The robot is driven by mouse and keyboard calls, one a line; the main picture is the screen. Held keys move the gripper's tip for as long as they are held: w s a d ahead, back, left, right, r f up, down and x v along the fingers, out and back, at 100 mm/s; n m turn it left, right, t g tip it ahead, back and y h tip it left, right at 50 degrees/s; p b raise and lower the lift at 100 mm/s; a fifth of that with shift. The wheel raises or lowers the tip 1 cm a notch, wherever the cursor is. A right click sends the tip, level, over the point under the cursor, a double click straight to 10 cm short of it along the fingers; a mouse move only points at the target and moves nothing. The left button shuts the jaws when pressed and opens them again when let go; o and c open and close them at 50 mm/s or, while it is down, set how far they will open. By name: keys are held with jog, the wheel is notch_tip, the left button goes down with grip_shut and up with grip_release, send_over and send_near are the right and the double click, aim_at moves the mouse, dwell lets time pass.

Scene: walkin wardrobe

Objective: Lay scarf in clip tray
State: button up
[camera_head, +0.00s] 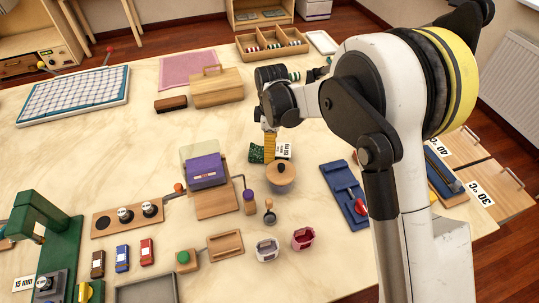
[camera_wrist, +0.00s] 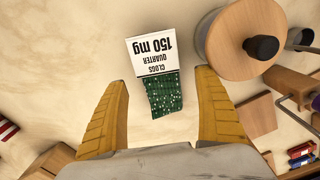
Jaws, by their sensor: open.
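A small dark green piece with white specks (camera_wrist: 165,97), likely the scarf, lies flat on the table beside a white label card reading "CLOGS QUARTER 150 mg" (camera_wrist: 152,55). In the head view the green piece (camera_head: 256,155) shows just left of the gripper's yellow finger. My gripper (camera_wrist: 162,80) is open, its yellow fingers apart on either side of the green piece, with nothing held. Whether they touch the table is unclear. A wooden tray with compartments (camera_head: 272,49), holding striped pieces, stands at the back; I cannot tell whether it is the clip tray.
A round wooden-lidded pot (camera_head: 281,178) stands close to the gripper, also in the wrist view (camera_wrist: 232,45). A purple-topped stand (camera_head: 206,171) is to the left. A wooden box (camera_head: 217,92) is behind, and a blue rack (camera_head: 345,196) is right. Left-centre table is clear.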

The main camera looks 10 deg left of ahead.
notch_tip(320, 180, down, 4)
jog(key=shift+r+b, duration=0.25)
jog(key=shift+b, duration=0.25)
jog(key=shift+r, duration=0.1)
jog(key=c, duration=1.4)
jog(key=shift+r+p, duration=0.4)
jog(key=shift+r, duration=0.25)
jog(key=r, duration=0.1)
jog(key=r+p, duration=0.1)
jog(key=d+r+p, duration=0.1)
jog(key=r, duration=0.1)
jog(key=shift+w, duration=0.3)
jog(key=w+d+r+p, duration=0.3)
jog(key=w+d+r, duration=0.2)
jog(key=d, duration=0.4)
jog(key=shift+w+r, duration=0.25)
jog(key=shift+r, duration=0.1)
